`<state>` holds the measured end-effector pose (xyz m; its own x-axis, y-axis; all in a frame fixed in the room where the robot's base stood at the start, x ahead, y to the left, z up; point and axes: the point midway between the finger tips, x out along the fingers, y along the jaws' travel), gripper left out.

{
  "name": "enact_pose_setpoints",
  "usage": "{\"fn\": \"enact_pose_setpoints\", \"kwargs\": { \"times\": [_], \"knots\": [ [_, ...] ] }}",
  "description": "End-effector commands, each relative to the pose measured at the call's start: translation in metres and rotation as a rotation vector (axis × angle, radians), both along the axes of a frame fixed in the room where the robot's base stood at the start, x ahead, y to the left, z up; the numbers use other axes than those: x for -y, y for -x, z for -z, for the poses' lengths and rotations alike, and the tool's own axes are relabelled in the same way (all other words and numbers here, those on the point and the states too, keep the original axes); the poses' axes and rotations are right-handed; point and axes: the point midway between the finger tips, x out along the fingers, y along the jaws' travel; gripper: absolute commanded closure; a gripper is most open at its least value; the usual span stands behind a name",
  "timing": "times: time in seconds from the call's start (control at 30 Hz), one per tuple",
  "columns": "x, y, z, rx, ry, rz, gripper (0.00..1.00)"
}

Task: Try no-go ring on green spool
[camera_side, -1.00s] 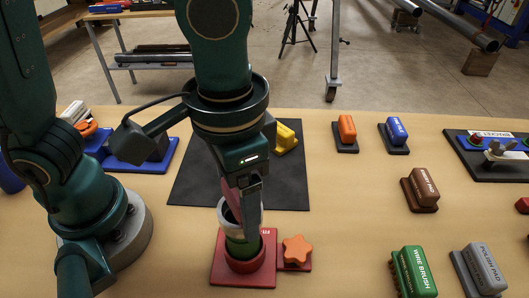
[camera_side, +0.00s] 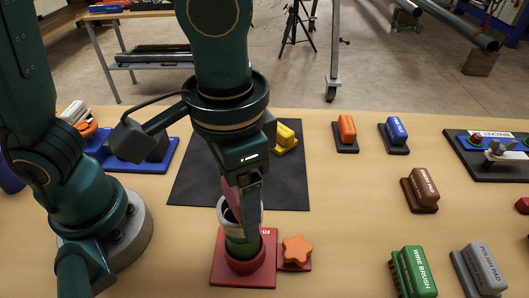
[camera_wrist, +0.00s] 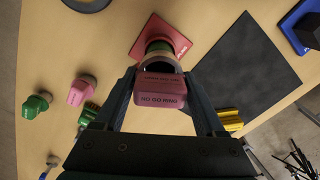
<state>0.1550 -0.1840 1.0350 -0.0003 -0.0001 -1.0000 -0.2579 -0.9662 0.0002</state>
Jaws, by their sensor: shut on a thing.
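The green spool (camera_side: 242,248) stands upright in a red round holder on a red base plate (camera_side: 222,272); it also shows in the wrist view (camera_wrist: 158,47). The no-go ring has a pink handle labelled NO GO RING (camera_wrist: 160,98) and a grey ring (camera_wrist: 162,62). My gripper (camera_wrist: 160,82) is shut on the pink handle. In the side view my gripper (camera_side: 249,215) is just above the holder, and the grey ring (camera_side: 226,215) is at the spool's top. I cannot tell whether it sits around the spool or only rests on it. My fingers hide part of both.
An orange star knob (camera_side: 296,250) sits on the plate's right side. A black mat (camera_side: 196,188) with a yellow block (camera_side: 286,138) lies behind. Orange (camera_side: 346,130), blue (camera_side: 396,132), brown (camera_side: 422,188), green (camera_side: 413,270) and grey (camera_side: 483,270) blocks stand to the right, with bare table between.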

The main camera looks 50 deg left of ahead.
Motion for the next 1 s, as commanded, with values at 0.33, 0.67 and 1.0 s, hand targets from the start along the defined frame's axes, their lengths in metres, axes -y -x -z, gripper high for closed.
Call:
{"fn": "enact_pose_setpoints", "kwargs": {
  "times": [0.33, 0.67, 1.0],
  "knots": [
    [0.0, -0.001, -0.024, 0.003, 0.003, 0.0, 0.92],
    [0.001, 0.0, -0.046, 0.002, 0.003, 0.0, 0.92],
    [0.001, -0.001, -0.068, 0.002, 0.003, 0.0, 0.92]
  ]
}}
